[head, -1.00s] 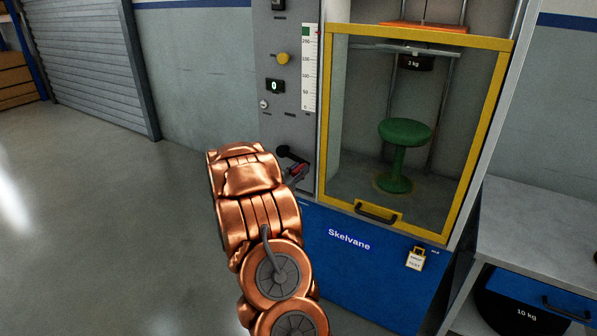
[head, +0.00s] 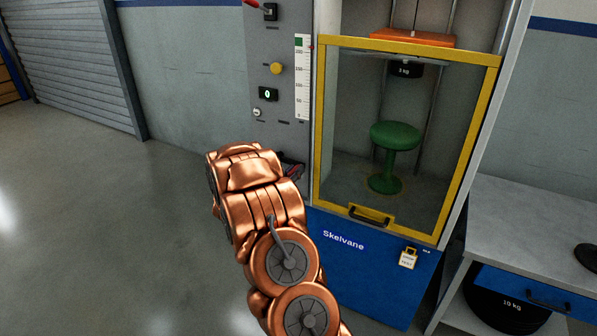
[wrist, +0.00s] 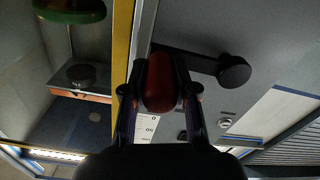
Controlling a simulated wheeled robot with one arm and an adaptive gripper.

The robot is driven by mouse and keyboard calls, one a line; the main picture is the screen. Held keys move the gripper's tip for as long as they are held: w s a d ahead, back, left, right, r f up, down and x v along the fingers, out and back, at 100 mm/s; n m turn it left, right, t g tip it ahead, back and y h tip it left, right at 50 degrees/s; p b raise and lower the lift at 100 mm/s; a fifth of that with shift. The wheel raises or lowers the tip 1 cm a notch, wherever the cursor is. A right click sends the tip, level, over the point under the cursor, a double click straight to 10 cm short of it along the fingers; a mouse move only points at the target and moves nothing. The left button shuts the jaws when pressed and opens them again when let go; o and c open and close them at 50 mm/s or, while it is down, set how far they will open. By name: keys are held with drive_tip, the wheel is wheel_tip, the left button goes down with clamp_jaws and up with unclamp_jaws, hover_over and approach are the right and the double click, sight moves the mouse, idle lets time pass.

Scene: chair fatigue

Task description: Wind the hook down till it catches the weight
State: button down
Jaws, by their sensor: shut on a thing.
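My gripper (wrist: 160,90) is shut on the red grip (wrist: 158,80) of the crank on the grey control panel. The crank's dark arm and round black end (wrist: 234,73) show beside it in the wrist view. In the head view my copper arm hides most of the crank, and a bit of red (head: 294,169) shows at its edge. The black 3 kg weight (head: 405,69) is high in the cabinet, below the orange plate (head: 413,38) and above the green stool (head: 395,137). I cannot make out the hook; the yellow door bar crosses that area.
The yellow-framed clear door (head: 368,220) is closed over the cabinet. The panel holds a scale (head: 302,80), a yellow knob (head: 276,69) and a display (head: 267,94) that seems to read 0. A grey bench (head: 520,220) stands right. The floor at left is clear.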

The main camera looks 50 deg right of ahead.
drive_tip(key=shift+r, duration=0.3)
drive_tip(key=c, duration=1.3)
unclamp_jaws()
drive_tip(key=o, duration=0.4)
drive_tip(key=shift+f, duration=0.15)
drive_tip(key=v, duration=1.2)
